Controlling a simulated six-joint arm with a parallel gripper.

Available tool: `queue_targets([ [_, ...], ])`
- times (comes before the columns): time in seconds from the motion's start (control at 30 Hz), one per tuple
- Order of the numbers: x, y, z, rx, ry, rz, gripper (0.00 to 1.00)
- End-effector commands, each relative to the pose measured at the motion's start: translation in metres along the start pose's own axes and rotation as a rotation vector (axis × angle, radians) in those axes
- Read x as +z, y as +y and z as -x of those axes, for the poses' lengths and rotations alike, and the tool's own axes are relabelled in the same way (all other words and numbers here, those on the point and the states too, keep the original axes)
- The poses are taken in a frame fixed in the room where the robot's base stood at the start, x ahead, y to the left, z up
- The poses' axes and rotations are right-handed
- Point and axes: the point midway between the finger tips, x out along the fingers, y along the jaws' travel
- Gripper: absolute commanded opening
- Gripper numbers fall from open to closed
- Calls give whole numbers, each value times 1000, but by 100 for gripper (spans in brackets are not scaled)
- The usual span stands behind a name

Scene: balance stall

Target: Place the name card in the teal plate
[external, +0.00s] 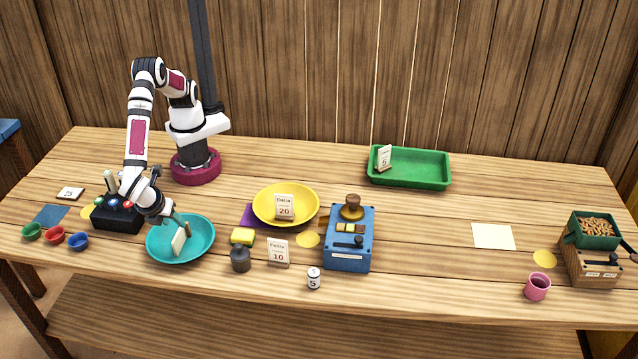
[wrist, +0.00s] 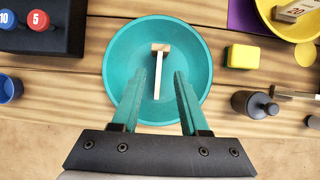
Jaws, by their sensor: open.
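The teal plate (external: 206,246) stands at the front left of the table; it also shows in the wrist view (wrist: 205,45). A pale wooden card (external: 179,241) is inside it, leaning or tilted in the external view. In the wrist view this card (wrist: 159,68) appears as a narrow upright strip with a wider end; any name on it cannot be read. My gripper (wrist: 159,77) is open over the plate, its teal fingers on either side of the card with gaps visible. In the external view my gripper (external: 178,226) hangs low over the plate.
A yellow plate (external: 262,212) holds a "Dalia 20" card (external: 284,207). A "Felix 10" card (external: 278,251), yellow sponge (external: 242,236) and dark bottle (external: 240,258) stand right of the teal plate. A black box (external: 118,217) is close on its left. The right-centre table is mostly clear.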

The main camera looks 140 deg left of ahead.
Motion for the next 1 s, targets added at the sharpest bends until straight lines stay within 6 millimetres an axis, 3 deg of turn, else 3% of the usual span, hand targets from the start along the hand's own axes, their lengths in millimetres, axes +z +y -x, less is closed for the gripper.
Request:
queue_targets([
  [0.07,18,-12,14,7,28,18,44],
  [0.13,57,-33,33,18,79,53,44],
  [0.23,140,-60,50,27,172,123,44],
  [0.3,198,-66,46,22,234,174,44],
  [0.4,262,-60,25,2,305,238,44],
  [0.5,300,-48,0,-20,352,288,44],
  [0.6,317,-39,-17,-36,375,313,44],
  [0.7,322,-35,-24,-42,383,322,44],
  [1.0,322,-35,-24,-42,382,320,44],
])
